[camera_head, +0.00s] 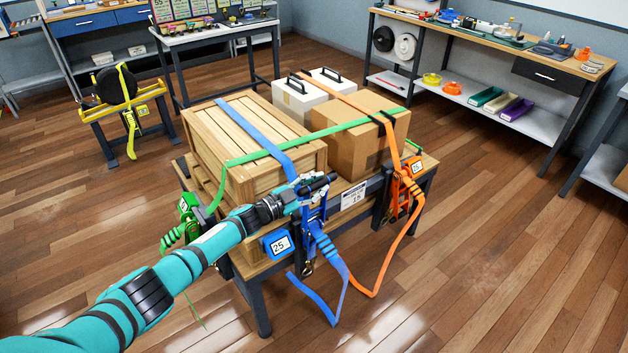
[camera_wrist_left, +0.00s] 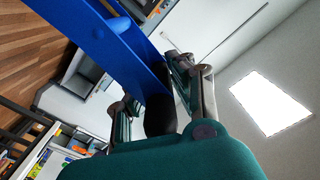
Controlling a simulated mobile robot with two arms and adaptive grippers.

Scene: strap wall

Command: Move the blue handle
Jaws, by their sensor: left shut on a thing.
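The blue ratchet handle (camera_head: 316,210) stands at the front edge of the loaded table, on the blue strap (camera_head: 262,133). My left gripper (camera_head: 324,182) is at the handle's upper end. In the left wrist view the blue handle (camera_wrist_left: 105,42) comes in from the upper left, and its black grip (camera_wrist_left: 159,112) lies between the fingers of my left gripper (camera_wrist_left: 160,88), which is shut on it. My gripper and wrist partly cover the handle in the head view. My right gripper is in neither view.
A wooden crate (camera_head: 235,165), a cardboard box (camera_head: 345,150) and two white cases stand on the table, crossed by green and orange straps. An orange ratchet (camera_head: 405,188) is right of the blue one; a green ratchet (camera_head: 188,207) is left. Loose strap tails hang in front.

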